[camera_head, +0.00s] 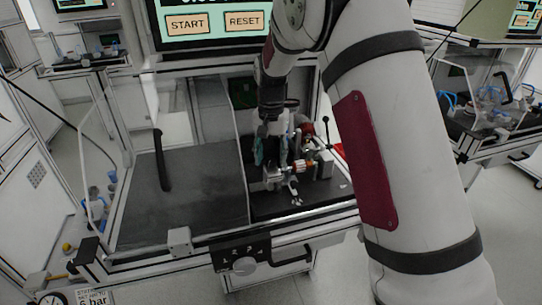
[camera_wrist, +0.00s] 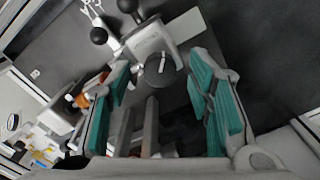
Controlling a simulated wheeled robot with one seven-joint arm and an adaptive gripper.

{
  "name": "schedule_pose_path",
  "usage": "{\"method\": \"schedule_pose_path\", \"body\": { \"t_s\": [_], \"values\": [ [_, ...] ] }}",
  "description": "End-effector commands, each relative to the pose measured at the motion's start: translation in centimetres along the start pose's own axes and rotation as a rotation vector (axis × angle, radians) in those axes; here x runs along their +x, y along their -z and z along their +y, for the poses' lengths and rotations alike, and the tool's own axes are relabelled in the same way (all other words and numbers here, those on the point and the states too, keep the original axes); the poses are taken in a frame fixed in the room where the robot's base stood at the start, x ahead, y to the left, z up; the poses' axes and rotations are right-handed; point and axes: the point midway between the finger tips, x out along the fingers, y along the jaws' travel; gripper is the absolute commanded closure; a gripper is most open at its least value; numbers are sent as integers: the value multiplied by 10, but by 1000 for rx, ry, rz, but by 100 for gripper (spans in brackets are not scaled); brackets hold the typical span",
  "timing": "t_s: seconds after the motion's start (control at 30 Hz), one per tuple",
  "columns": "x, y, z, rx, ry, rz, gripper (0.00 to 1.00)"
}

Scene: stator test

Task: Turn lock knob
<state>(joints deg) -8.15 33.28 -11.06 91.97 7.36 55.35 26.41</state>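In the wrist view, a dark round knob (camera_wrist: 160,72) with a white bar mark shows between the teal pads of my gripper (camera_wrist: 162,62). It sits by a light grey block (camera_wrist: 150,40); I take it to be the lock knob, but no label shows. The fingers are apart with nothing clamped between them. I cannot tell how near the knob is. In the head view, my gripper (camera_head: 268,150) points down at the fixture (camera_head: 290,172) on the right part of the bench, and my arm hides part of that area. The knob is not distinct there.
A numbered dial panel (camera_head: 242,262) is on the bench front. A START/RESET screen (camera_head: 215,40) stands behind. Black ball handles (camera_wrist: 99,36) stand near the block.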

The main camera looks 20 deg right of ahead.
Motion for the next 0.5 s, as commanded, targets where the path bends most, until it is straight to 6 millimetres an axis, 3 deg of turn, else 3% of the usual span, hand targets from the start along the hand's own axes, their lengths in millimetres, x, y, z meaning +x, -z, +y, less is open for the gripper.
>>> {"method": "schedule_pose_path", "body": {
  "t_s": [0.27,0.5],
  "values": [
    [-8,0,0,0,0,0,53],
    [-51,0,0,1,3,3,53]
  ]
}}
